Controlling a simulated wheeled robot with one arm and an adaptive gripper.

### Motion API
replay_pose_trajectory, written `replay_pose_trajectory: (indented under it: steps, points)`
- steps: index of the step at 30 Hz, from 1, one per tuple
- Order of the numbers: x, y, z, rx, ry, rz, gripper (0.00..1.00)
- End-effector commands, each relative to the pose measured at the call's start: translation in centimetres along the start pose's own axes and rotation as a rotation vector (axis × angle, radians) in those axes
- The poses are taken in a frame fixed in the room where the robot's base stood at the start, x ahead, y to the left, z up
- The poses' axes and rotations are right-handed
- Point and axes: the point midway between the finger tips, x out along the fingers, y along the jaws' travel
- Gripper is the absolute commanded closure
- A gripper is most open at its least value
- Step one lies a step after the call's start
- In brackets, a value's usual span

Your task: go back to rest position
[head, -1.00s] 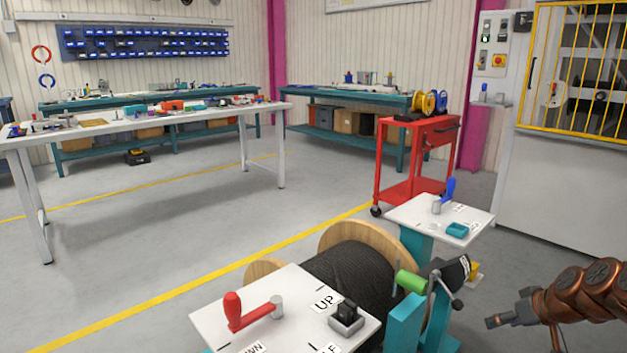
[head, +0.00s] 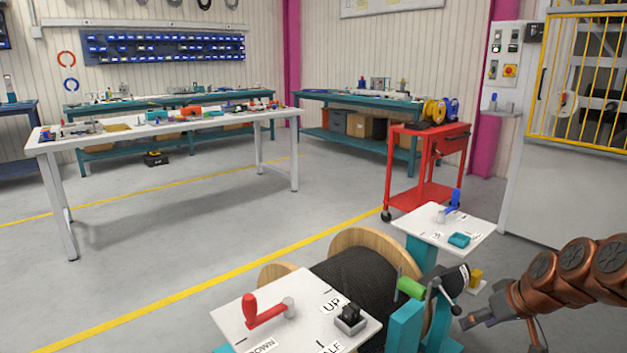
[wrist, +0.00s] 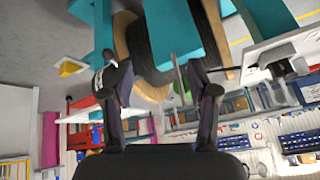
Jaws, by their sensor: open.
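My gripper (head: 484,317) is at the right of the head view, at the end of my copper-coloured arm, to the right of the cable reel stand. In the wrist view my gripper's two dark fingers (wrist: 158,85) are spread apart with nothing between them. The cable reel (head: 357,281), black cable on wooden flanges, stands in front of me. It also shows in the wrist view (wrist: 171,35), tilted by the camera's angle.
A white panel (head: 290,335) with a red lever (head: 251,309) is close in front. Another panel (head: 429,227) has a blue lever (head: 454,201). A red cart (head: 427,160) is behind.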

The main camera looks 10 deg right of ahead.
Motion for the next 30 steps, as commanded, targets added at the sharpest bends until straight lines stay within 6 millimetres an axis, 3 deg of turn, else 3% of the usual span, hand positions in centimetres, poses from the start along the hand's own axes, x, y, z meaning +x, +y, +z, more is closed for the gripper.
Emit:
replay_pose_trajectory:
  steps: [1, 6, 15, 21, 30]
  points:
    - [-1.8, -2.0, -1.1, -0.018, -0.018, -0.009, 0.41]
    - [-5.7, -9.0, -2.5, -0.059, -0.104, -0.047, 0.41]
    - [-12.9, -19.4, -1.8, -0.100, -0.278, -0.062, 0.41]
    - [-18.3, -24.4, -0.1, -0.102, -0.391, -0.036, 0.41]
    - [-26.8, -29.5, 3.5, -0.064, -0.541, 0.044, 0.41]
